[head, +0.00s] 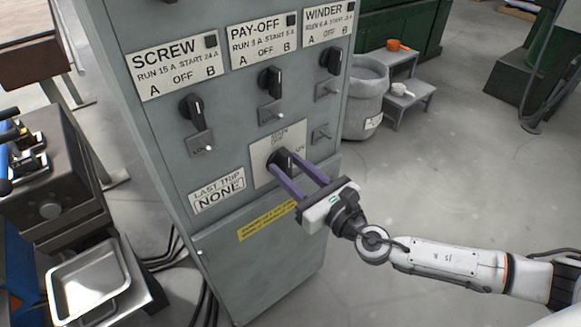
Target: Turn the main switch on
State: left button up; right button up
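The main switch (282,157) is a black rotary knob on a pale plate (263,178) low on the grey control cabinet (175,182). Its plate lettering is partly hidden, and so is the knob's exact angle. My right gripper (283,163) reaches in from the lower right. Its two purple fingers stand apart, with their tips on either side of the knob. A gap shows between the fingers; whether either tip touches the knob cannot be told. My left gripper is not in view.
Above are knobs labelled SCREW (191,106), PAY-OFF (270,80) and WINDER (331,60). A LAST TRIP NONE label (217,195) is left of the plate. A metal tray (88,281) stands at lower left, a grey bin (366,98) behind right.

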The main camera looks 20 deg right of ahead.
grip_shut()
